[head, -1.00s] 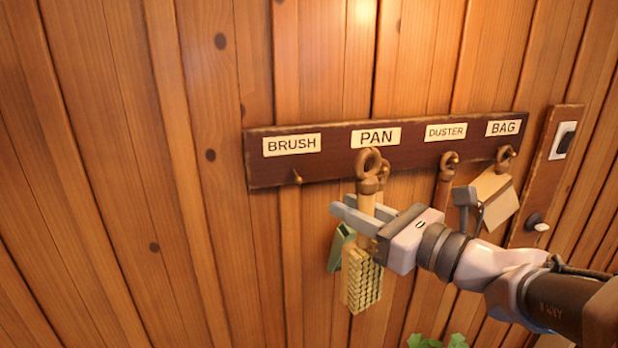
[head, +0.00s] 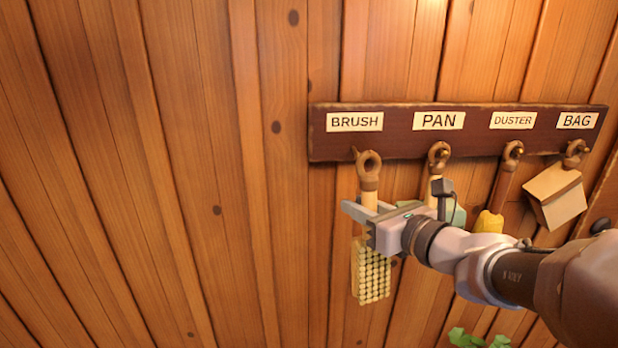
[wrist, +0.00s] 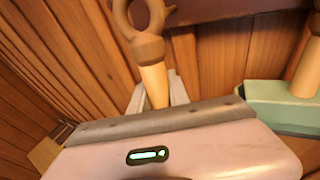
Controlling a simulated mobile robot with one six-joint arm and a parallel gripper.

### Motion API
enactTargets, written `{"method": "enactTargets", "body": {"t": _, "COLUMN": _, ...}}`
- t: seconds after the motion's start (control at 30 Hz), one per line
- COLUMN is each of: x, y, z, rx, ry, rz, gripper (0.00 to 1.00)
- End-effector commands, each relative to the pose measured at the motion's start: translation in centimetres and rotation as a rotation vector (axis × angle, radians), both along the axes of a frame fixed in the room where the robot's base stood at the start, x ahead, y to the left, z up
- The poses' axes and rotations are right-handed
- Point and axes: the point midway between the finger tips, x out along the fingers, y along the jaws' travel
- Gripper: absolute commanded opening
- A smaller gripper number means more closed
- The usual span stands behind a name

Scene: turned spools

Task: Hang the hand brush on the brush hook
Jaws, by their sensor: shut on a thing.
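The hand brush (head: 371,275) hangs upright from my gripper (head: 367,213), bristles low and facing out. My gripper is shut on its pale handle (wrist: 153,86), just below the brown collar. The ring at the handle's top (head: 369,163) is level with the brush hook (head: 355,152), under the BRUSH label (head: 355,122). The hook's tip shows just left of the ring, so the ring looks beside or in front of it; I cannot tell if they touch. The wrist view shows the ring (wrist: 146,14) cut by the top edge, without the hook.
The dark rack board (head: 320,140) runs along the plank wall. A green pan (head: 459,216) hangs under PAN, close right of my gripper and partly hidden. A yellow duster (head: 489,221) and a tan bag (head: 556,195) hang further right. The wall left of the brush is clear.

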Motion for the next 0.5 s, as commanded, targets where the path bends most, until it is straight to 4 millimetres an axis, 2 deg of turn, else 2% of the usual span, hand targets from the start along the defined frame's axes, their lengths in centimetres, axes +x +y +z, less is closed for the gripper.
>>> {"method": "enactTargets", "body": {"t": 0.5, "x": 4.4, "y": 0.1, "z": -0.4, "rx": 0.002, "ry": 0.000, "rz": 0.003, "gripper": 0.00}}
